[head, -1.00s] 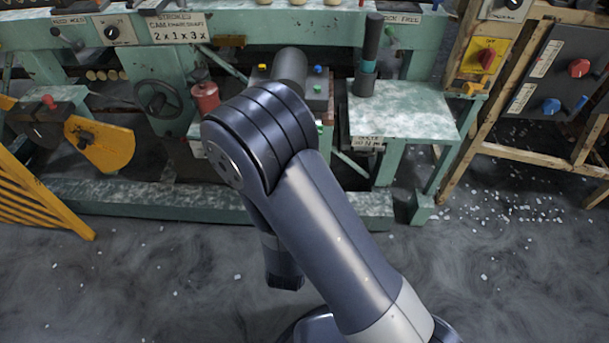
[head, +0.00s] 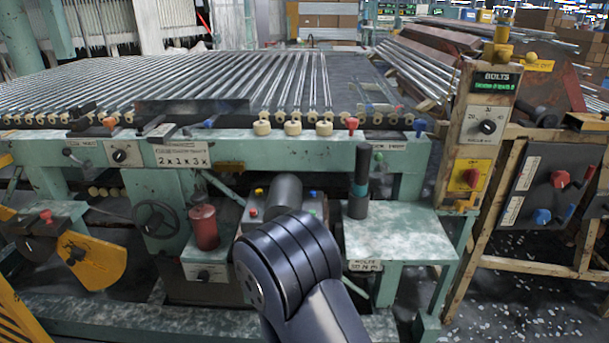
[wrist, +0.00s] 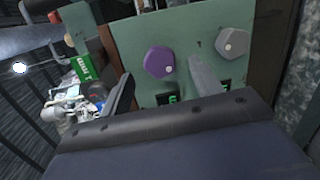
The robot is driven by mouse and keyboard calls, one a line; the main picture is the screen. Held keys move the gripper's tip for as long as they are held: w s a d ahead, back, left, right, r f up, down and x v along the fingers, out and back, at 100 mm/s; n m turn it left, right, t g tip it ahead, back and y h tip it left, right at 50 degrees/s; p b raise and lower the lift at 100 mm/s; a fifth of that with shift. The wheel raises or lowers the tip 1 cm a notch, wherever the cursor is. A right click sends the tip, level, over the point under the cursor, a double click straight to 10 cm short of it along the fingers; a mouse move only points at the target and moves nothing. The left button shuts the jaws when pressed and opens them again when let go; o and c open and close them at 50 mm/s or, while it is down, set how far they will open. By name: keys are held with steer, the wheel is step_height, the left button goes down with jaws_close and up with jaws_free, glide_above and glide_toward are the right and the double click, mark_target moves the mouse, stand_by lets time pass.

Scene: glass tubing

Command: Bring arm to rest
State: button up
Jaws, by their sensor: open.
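My arm rises into the bottom middle of the head view, with its dark rounded joint (head: 290,262) in front of the green machine. My gripper (wrist: 161,70) does not show in the head view. In the wrist view its two fingers stand apart with nothing between them, in front of a green panel (wrist: 190,30). The panel carries a purple knob (wrist: 158,62), a grey knob (wrist: 233,42) and small dark displays with green digits. I cannot tell whether the fingers touch the panel.
A green machine bed (head: 140,80) carries rows of glass tubes. A red canister (head: 204,227), a handwheel (head: 156,219) and a dark upright cylinder (head: 360,180) stand near my arm. A wooden-framed control stand (head: 480,130) is at right. Glass bits litter the floor there.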

steer(key=w, duration=0.5)
steer(key=shift+d+f, duration=0.2)
steer(key=shift+d, duration=0.15)
steer(key=shift+s, duration=0.15)
